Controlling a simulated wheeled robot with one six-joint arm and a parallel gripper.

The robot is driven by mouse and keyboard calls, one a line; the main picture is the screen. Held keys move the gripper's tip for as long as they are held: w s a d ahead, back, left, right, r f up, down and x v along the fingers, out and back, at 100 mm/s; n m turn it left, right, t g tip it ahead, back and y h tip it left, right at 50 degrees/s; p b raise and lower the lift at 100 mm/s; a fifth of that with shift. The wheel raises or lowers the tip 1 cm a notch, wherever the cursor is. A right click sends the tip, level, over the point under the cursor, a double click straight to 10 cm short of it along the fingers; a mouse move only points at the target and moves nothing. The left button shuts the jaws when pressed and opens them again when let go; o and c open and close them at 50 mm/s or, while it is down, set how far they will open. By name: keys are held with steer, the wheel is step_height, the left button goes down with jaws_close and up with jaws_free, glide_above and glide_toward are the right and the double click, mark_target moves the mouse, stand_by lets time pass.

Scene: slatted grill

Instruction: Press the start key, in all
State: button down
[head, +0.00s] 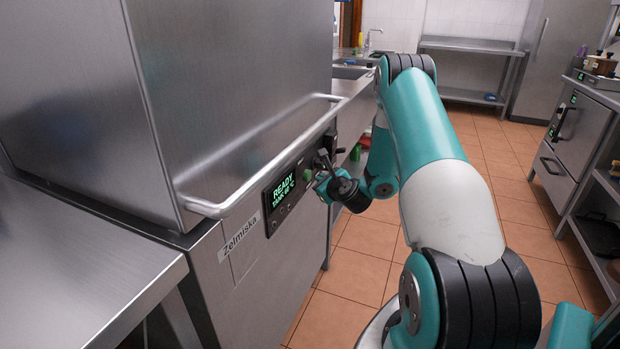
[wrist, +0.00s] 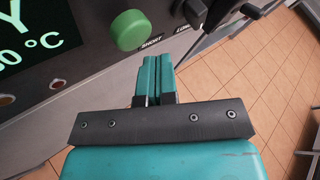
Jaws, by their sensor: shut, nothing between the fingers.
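The round green start key (wrist: 130,30) sits on the dark control panel of a steel hood-type dishwasher. It shows small in the head view (head: 307,175), just right of the lit display (head: 283,188), which reads READY and a tank temperature. My gripper (wrist: 158,60) is shut and empty. In the wrist view its fingertips lie just below and right of the green key, close to the panel. I see no overlap with the key; whether the tips touch the panel I cannot tell. In the head view my gripper (head: 320,184) is at the panel's right part.
A dark selector knob (wrist: 196,9) with labels SHORT and LONG is right of the key. A long bar handle (head: 255,150) runs across the hood above the panel. A steel table (head: 70,260) stands at left. Tiled floor (head: 355,265) is free at right.

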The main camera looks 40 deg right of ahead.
steer(key=s+b, duration=0.1)
steer(key=s+d+b, duration=0.1)
steer(key=s, duration=0.1)
steer(key=s+d+b, duration=0.1)
steer(key=shift+s, duration=0.3)
stand_by(0.8)
